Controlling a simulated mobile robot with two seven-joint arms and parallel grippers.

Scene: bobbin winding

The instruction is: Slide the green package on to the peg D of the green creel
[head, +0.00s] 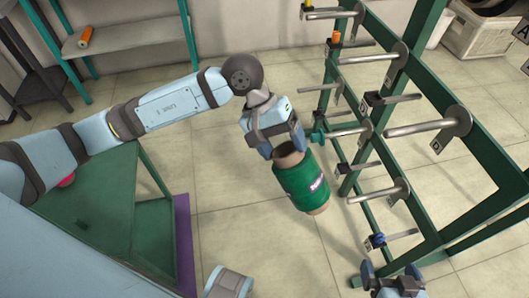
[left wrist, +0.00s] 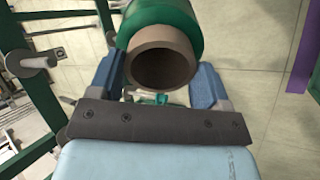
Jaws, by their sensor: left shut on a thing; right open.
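The green package (head: 306,184), a green-wound brown tube with a purple-and-white label, hangs tilted from my left gripper (head: 283,147). The gripper is shut on the upper tube end. In the left wrist view, the open brown bore of the package (left wrist: 162,68) sits between the two fingers (left wrist: 158,88). The green creel (head: 480,140) stands to the right. Its peg D (head: 415,128) is a bare grey rod with a round disc, pointing left, apart from the package. My right gripper (head: 395,284) is open at the bottom edge, partly cut off.
Other bare pegs of the creel (head: 375,195) lie around peg D, with small coloured guides beside them. A green cart (head: 95,215) stands at left, and a shelf (head: 130,40) with an orange spool (head: 85,36) is behind. Tiled floor (head: 235,225) is clear between cart and creel.

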